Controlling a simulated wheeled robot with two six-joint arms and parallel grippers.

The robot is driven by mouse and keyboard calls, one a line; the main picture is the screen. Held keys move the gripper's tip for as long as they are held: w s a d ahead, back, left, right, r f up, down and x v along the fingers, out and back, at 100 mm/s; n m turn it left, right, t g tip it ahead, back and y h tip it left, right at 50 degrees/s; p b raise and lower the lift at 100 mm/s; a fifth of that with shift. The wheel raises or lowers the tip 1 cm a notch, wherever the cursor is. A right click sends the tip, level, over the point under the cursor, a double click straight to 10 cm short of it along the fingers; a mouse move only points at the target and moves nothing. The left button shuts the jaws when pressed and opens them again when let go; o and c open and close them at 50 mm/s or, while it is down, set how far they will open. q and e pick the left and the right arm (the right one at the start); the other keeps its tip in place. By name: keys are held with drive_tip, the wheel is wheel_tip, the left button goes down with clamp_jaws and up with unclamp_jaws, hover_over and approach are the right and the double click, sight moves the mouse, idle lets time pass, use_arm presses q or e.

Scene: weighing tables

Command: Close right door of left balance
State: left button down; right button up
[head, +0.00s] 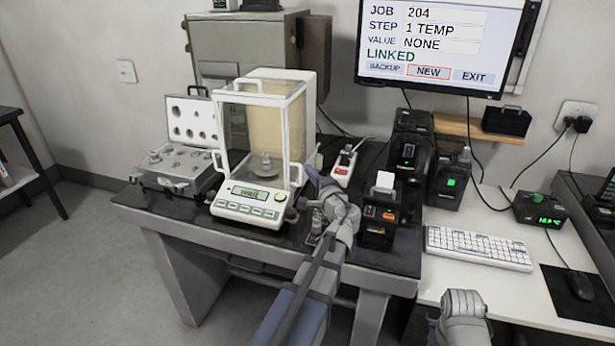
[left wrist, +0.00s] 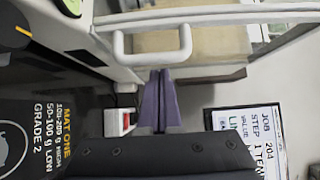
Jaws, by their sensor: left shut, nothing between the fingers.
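The left balance (head: 247,205) stands on the dark table top with a glass draft shield around its pan and a lit green display. Its right door has a white looped handle (head: 296,174) near the front; the handle shows large in the left wrist view (left wrist: 152,58). How far this door stands open I cannot tell. A small weight (head: 265,163) seems to stand inside on the pan. My left gripper (head: 311,175) has purple fingers, shut and empty, just right of the handle. In the left wrist view the fingertips (left wrist: 163,74) point at the handle's loop; contact is unclear.
An open weight case (head: 178,178) stands left of the balance. Right of my left arm are a small printer (head: 380,213), black devices and a keyboard (head: 478,248). A wall monitor (head: 440,45) hangs behind. Part of my right arm shows at lower right.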

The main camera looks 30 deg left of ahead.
use_arm(q)
drive_tip(key=w+v, duration=0.1)
drive_tip(key=v, duration=0.8)
drive_tip(key=shift+d, duration=0.5)
